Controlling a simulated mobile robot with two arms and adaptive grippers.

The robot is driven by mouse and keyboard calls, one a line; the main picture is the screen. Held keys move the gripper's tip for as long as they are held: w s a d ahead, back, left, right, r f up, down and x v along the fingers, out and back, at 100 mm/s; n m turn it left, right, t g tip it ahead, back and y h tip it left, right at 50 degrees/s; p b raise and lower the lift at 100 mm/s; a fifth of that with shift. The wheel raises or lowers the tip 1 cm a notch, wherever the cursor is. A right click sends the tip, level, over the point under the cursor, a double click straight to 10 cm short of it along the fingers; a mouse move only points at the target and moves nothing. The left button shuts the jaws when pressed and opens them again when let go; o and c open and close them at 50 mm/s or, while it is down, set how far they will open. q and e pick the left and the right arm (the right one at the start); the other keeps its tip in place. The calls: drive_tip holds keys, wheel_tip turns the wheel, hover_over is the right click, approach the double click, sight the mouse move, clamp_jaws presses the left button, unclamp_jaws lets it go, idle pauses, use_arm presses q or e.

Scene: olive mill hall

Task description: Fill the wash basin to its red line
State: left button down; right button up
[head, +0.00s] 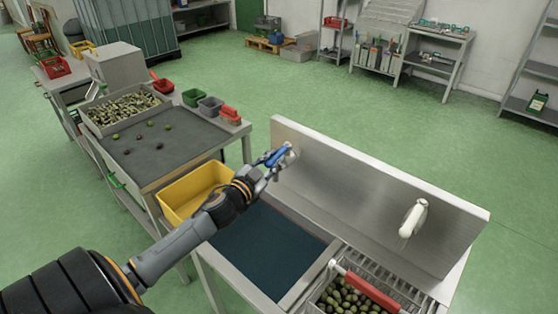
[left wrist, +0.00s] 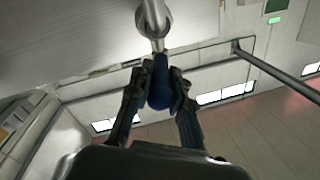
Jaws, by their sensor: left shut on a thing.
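The wash basin (head: 262,252) is set in a steel sink unit in the head view. Its inside looks dark blue; I cannot make out the red line or a water level. A blue tap handle (head: 278,156) sits at the left end of the steel splashback. My left gripper (head: 268,168) is shut on it. In the left wrist view, the fingers (left wrist: 160,92) close from both sides around the blue handle (left wrist: 161,68), below a metal fitting (left wrist: 153,20). My right gripper is not in view.
An olive basket with a red handle (head: 372,291) stands on the rack right of the basin. A yellow crate (head: 190,195) is left of the basin, under my left arm. A sorting table (head: 160,150) with olives stands behind it. Green floor beyond is open.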

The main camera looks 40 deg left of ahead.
use_arm(q)
drive_tip(key=shift+a+r+m+h, duration=0.1)
drive_tip(key=shift+a+m+h, duration=0.3)
drive_tip(key=shift+h, duration=0.3)
drive_tip(key=shift+a+m+h, duration=0.3)
drive_tip(key=shift+m+h, duration=0.2)
drive_tip(key=shift+h, duration=0.2)
drive_tip(key=c, duration=1.3)
unclamp_jaws()
drive_tip(key=s, duration=0.8)
drive_tip(key=s+a, duration=0.1)
drive_tip(key=s, duration=0.3)
drive_tip(key=shift+a, duration=0.1)
drive_tip(key=shift+w, duration=0.1)
